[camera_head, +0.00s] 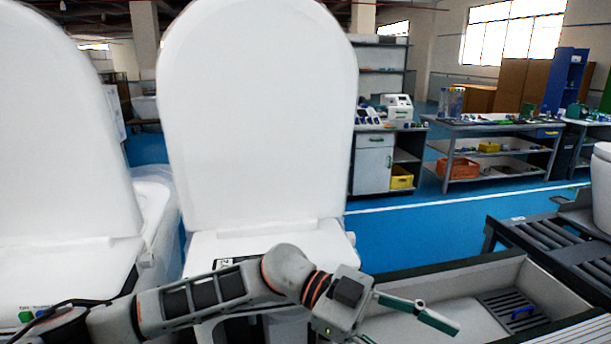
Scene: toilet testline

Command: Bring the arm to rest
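My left arm comes in from the lower left and reaches across the front of the middle toilet. My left gripper (408,326) is at the bottom centre, over the near left part of a grey open-topped box. One green finger points right and slightly down. The start of the other finger shows well apart from it at the bottom edge, and the rest is cut off. The gripper looks open, and I see nothing held. My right gripper is not in view.
The middle white toilet (258,120) has its lid raised, and another raised-lid toilet (60,150) stands at left. The grey box (440,290) holds a dark grate with a blue item. A roller conveyor (560,245) is at right. Blue floor and workbenches lie behind.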

